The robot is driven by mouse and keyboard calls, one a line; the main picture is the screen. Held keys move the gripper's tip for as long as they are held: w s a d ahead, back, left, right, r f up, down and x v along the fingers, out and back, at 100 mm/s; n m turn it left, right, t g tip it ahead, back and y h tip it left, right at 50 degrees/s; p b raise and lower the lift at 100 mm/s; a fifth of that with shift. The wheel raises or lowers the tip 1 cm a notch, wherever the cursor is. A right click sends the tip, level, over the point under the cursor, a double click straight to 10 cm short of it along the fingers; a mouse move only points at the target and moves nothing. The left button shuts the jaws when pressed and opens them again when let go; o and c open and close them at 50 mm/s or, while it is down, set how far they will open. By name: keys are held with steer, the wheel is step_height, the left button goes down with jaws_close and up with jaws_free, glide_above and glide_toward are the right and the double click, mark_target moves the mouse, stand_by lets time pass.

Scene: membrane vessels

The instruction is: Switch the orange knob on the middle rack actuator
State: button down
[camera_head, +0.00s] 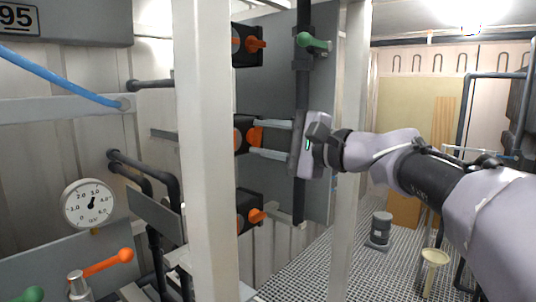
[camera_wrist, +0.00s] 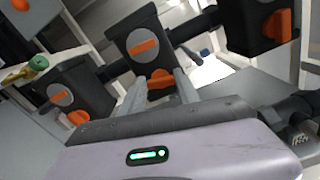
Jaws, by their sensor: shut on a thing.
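The middle rack actuator (camera_head: 240,140) is a black box on the rack, partly hidden by a pale post in the head view. Its orange knob (camera_head: 255,137) faces right. My gripper (camera_head: 262,139) reaches in from the right, its two pale fingers on either side of the knob. In the wrist view the actuator (camera_wrist: 122,38) shows a grey disc with an orange bar on its face. The orange knob (camera_wrist: 160,79) sits between my gripper's fingertips (camera_wrist: 160,84), and the gripper is shut on it. The finger contact is partly hidden.
Another actuator with an orange knob (camera_head: 256,44) is above, and one with an orange knob (camera_head: 257,215) is below. A green-handled valve (camera_head: 314,42) sits on the dark vertical pipe near my gripper. The pale post (camera_head: 206,150) stands close on the left. Open grating floor (camera_head: 305,270) lies lower right.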

steer(key=shift+n+b, duration=0.5)
steer(key=c, duration=0.9)
jaws_free()
steer(key=v, duration=1.7)
steer(key=shift+s+d+b, duration=0.15)
steer(key=shift+b, duration=0.25)
steer(key=shift+f, duration=0.1)
